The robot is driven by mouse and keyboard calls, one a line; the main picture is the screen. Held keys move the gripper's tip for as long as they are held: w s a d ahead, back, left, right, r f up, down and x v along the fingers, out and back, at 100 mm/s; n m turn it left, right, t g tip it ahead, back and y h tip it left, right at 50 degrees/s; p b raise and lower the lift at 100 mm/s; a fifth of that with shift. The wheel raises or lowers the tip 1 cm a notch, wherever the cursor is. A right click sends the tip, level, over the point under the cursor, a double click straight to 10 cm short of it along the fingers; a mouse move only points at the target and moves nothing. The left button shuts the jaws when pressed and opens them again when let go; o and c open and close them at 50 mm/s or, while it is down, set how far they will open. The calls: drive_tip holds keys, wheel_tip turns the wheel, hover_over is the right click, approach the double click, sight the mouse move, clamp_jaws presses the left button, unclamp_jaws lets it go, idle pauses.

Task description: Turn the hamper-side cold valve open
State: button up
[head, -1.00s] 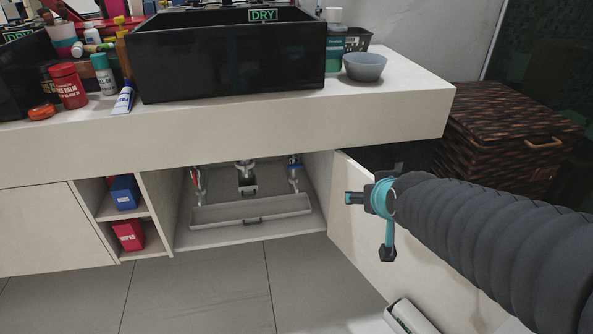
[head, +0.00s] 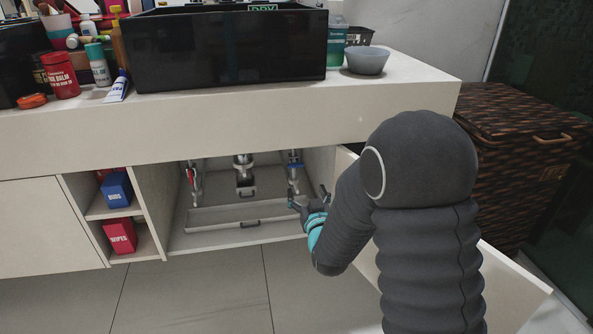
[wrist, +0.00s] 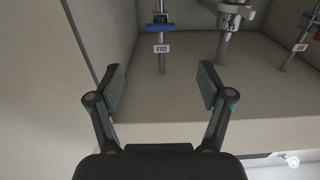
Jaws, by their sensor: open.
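The cold valve has a blue handle (wrist: 160,28) on a thin vertical pipe, with a white tag reading COLD below it in the wrist view. The handle looks crosswise to the pipe there. In the head view the blue handle (head: 295,165) is at the right of the open cabinet, on the hamper side. My gripper (head: 309,200) is at the cabinet's front right, below and in front of the valve. In the wrist view my gripper (wrist: 160,88) is open and empty, its fingers spread apart, with the valve beyond them and not touched.
A drain pipe (head: 243,172) and a red-marked valve (head: 192,176) stand left of the cold valve. A low tray (head: 248,211) lies on the cabinet floor. The open door (head: 508,270) is beside my arm. The wicker hamper (head: 515,150) stands right. The countertop (head: 200,129) overhangs the opening.

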sight(296, 165)
drive_tip(key=x, duration=1.4)
drive_tip(key=c, duration=1.2)
